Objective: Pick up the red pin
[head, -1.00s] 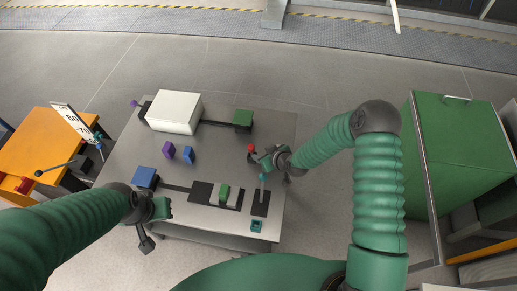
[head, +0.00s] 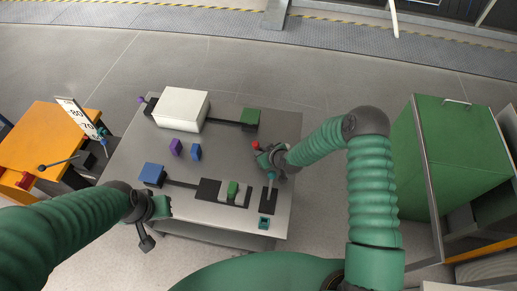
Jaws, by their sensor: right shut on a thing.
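The red pin (head: 255,145) is at the right side of the grey metal table, with only its red top clearly showing. My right gripper (head: 262,154) is at the pin, shut on it, and its fingers hide the pin's lower part. I cannot tell whether the pin is clear of the table. My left gripper (head: 153,216) hangs over the table's front left edge, away from the pin. Its fingers are too small to read.
A white box (head: 182,109) and a green block (head: 250,117) stand at the table's back. Purple (head: 176,147) and blue (head: 195,152) pieces stand mid-table. A black base (head: 268,200) with a teal upright is just in front of my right gripper. A green cabinet (head: 455,155) stands right.

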